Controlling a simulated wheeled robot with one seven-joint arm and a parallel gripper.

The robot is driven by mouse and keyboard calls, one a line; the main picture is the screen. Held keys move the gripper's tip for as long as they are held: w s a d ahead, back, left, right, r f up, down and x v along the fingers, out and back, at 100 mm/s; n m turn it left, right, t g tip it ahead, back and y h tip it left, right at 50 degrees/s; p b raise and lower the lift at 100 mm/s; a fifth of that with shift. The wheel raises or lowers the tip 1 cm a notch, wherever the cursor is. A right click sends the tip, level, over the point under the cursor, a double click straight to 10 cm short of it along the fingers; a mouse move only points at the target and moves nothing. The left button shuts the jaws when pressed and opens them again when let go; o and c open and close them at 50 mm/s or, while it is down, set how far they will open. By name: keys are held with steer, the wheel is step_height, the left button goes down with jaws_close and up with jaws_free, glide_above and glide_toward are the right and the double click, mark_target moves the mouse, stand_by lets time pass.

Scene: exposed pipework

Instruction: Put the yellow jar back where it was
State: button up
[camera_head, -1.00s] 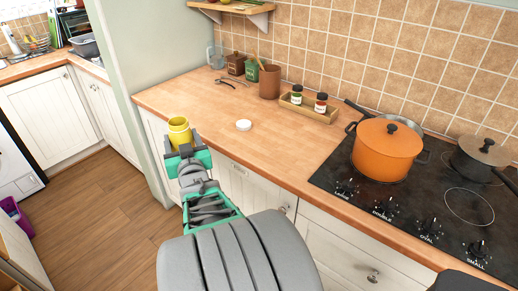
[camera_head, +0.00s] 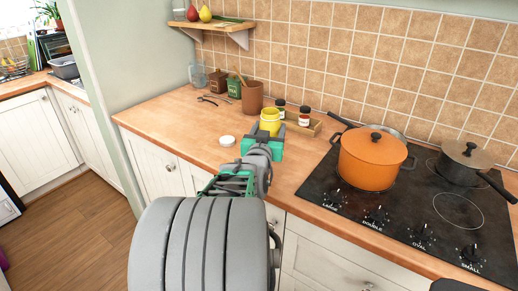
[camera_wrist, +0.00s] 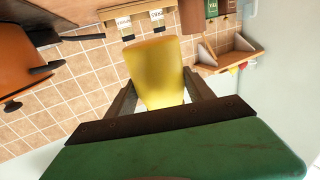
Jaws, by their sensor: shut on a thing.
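The yellow jar (camera_head: 270,121) is held in my gripper (camera_head: 264,140) over the wooden counter, in front of the small wooden spice tray. In the wrist view the jar (camera_wrist: 156,72) sits between the two dark fingers of my gripper (camera_wrist: 162,97). The jar looks roughly upright in the head view. A white round lid (camera_head: 227,140) lies on the counter to the left of my gripper. Whether the jar's base touches the counter is hidden by my gripper.
The spice tray (camera_head: 313,127) with two small jars stands behind the yellow jar. A brown utensil pot (camera_head: 253,98), a green canister (camera_head: 234,89) and a brown canister (camera_head: 215,81) stand further left. An orange pot (camera_head: 371,160) sits on the black hob at right.

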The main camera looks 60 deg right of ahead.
steer(key=w+f, duration=0.1)
steer(key=f, duration=0.1)
steer(key=w+d+f, duration=0.1)
steer(key=w, duration=0.1)
steer(key=w+d+f, duration=0.1)
steer(key=f, duration=0.1)
steer(key=shift+w+d+f, duration=0.25)
steer(key=shift+f, duration=0.1)
steer(key=shift+w+f, duration=0.2)
steer(key=shift+f, duration=1.5)
steer(key=shift+f+b, duration=0.1)
steer(key=shift+b, duration=0.2)
steer(key=shift+d+f, duration=0.1)
steer(key=shift+f, duration=0.05)
steer(key=o, duration=1.5)
steer(key=shift+o, duration=0.2)
